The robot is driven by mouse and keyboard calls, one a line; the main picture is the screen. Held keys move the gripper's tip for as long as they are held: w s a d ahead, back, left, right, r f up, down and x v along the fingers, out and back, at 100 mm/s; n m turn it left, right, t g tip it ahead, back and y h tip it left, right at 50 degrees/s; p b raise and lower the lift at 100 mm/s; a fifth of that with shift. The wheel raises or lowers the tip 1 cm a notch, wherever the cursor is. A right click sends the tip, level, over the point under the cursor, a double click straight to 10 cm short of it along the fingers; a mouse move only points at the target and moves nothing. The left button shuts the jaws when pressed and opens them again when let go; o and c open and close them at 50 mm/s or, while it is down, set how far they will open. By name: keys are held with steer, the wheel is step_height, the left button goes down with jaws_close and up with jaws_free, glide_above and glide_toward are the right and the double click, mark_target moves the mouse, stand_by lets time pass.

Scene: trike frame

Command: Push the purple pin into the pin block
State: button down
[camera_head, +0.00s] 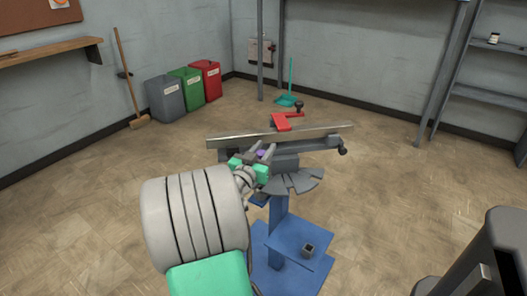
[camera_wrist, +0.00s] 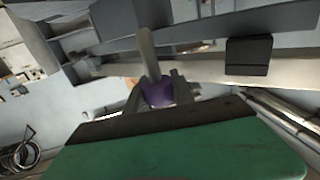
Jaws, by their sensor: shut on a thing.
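The purple pin (camera_head: 262,153) sits between the fingers of my gripper (camera_head: 261,150), which is shut on it. In the wrist view the pin's purple part (camera_wrist: 158,93) is between the two grey fingers (camera_wrist: 157,84). A grey rod (camera_wrist: 147,50) runs from it up towards a grey beam. I cannot tell for sure whether its tip touches or enters anything. The pin block cannot be told apart clearly from the grey parts of the frame. The gripper is at the near side of the long grey bar (camera_head: 318,132), partly hiding what lies behind it.
The grey bar and machine-like fixture stand on a blue pedestal (camera_head: 280,222) with a blue base. A red part (camera_head: 282,122) lies on top. A black block (camera_wrist: 249,56) is right of the rod in the wrist view. Bins (camera_head: 186,88) stand by the wall; the floor around is open.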

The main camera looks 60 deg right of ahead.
step_height(320, 180, down, 6)
steer(key=b, duration=0.5)
steer(key=shift+r, duration=0.25)
steer(key=shift+b, duration=0.75)
stand_by(1.0)
steer(key=shift+f+b, duration=2.25)
steer(key=shift+b, duration=0.2)
steer(key=c, duration=1)
jaws_free()
steer(key=a+p, duration=0.1)
steer(key=a, duration=0.6)
steer(key=shift+s+a, duration=0.1)
steer(key=shift+a, duration=0.3)
